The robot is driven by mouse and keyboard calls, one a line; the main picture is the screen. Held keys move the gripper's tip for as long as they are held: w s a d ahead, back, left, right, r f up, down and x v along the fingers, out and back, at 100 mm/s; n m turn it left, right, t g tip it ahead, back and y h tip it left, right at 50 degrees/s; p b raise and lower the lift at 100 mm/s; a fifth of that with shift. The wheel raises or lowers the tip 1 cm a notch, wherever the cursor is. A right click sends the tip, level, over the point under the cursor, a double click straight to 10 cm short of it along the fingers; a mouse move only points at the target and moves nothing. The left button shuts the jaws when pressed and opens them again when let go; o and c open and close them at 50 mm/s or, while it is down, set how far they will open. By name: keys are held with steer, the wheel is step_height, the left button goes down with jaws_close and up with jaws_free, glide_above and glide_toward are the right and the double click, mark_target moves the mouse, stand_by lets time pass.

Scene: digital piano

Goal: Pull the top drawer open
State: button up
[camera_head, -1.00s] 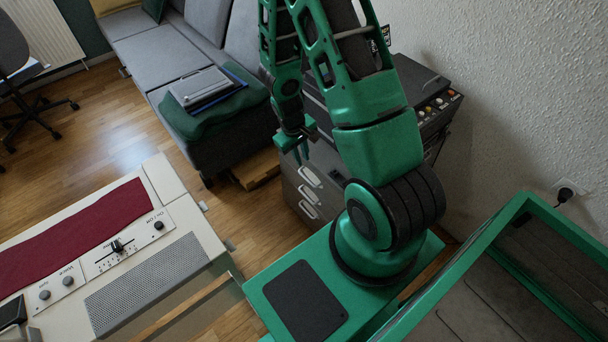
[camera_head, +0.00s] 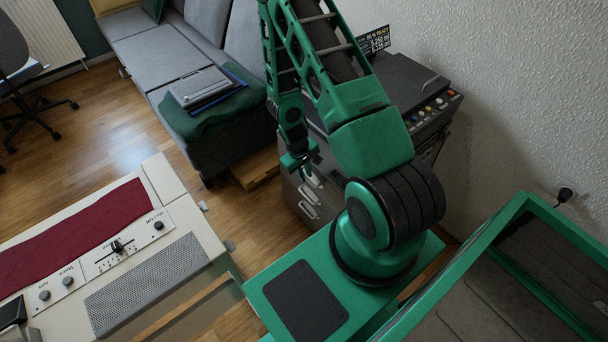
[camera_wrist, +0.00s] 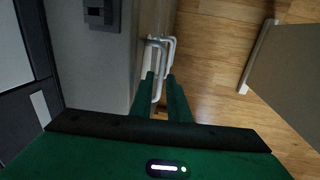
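The dark grey drawer cabinet (camera_head: 292,190) stands below the black machine, with pale bar handles stacked on its front. The top drawer's handle (camera_head: 313,179) is partly hidden by my gripper (camera_head: 304,174) in the head view. The drawer fronts look level, with no drawer visibly pulled out. In the wrist view, the pale handles overlap, running away from the cabinet front. The nearest handle (camera_wrist: 157,88) shows between the two green fingers of my gripper (camera_wrist: 160,76). The fingers are apart with a gap; I cannot tell whether either touches the handle.
A black machine with coloured buttons (camera_head: 437,104) sits on the cabinet. A grey sofa (camera_head: 170,55) stands behind, with a wooden base piece (camera_head: 256,169) near the cabinet. The cream digital piano (camera_head: 150,270) is at the front left. Wooden floor (camera_head: 90,135) lies open between.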

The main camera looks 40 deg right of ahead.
steer(key=shift+f, duration=0.3)
steer(key=shift+c, duration=0.5)
jaws_close()
steer(key=shift+d, duration=0.1)
stand_by(0.7)
